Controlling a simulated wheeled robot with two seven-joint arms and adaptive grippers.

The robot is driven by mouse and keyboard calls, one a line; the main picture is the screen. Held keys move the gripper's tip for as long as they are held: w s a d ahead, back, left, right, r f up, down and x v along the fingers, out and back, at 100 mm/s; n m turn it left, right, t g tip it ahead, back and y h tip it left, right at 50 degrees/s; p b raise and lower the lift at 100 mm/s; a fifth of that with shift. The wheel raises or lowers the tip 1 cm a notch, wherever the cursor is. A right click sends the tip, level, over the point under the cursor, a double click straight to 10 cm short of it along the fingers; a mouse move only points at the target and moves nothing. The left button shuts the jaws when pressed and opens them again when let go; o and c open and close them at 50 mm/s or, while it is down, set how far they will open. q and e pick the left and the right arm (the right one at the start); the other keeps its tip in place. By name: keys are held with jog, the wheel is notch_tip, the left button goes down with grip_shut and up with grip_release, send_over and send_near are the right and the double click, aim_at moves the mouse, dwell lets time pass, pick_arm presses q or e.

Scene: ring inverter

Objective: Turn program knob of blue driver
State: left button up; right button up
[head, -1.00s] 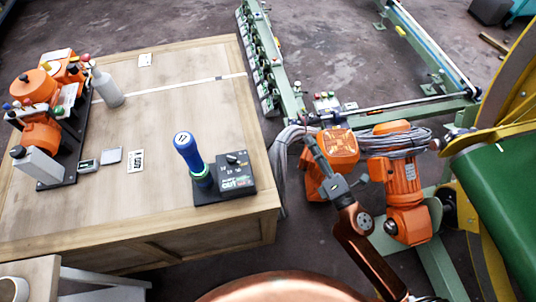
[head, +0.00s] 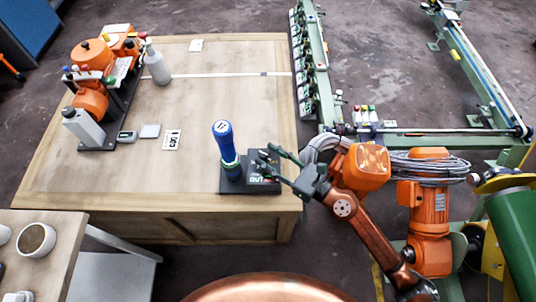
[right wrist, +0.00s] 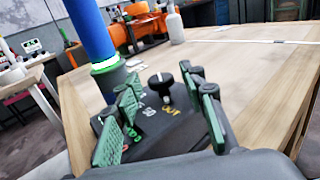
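The blue driver (head: 223,138) stands upright in its black dock near the table's front right corner; its top bears the number 17. In the right wrist view the driver (right wrist: 90,30) rises at the upper left with a lit green ring. The black program knob (right wrist: 160,84), with a white mark, sits on the dock's panel (right wrist: 165,130), among coloured print. My right gripper (head: 269,160) is open over the panel, fingers pointing left. In the right wrist view its green-padded fingers (right wrist: 162,88) stand apart either side of the knob, without visible contact. My left gripper is out of view.
The wooden table (head: 200,110) has free room behind the driver. An orange machine (head: 95,60), a grey bottle (head: 156,65) and small cards are at its left. An orange motor (head: 428,205) with grey cables is right of the table. A mug (head: 36,239) is front left.

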jog(key=shift+w+a, duration=0.25)
jog(key=shift+a, duration=0.05)
jog(key=shift+c, duration=0.4)
grip_shut()
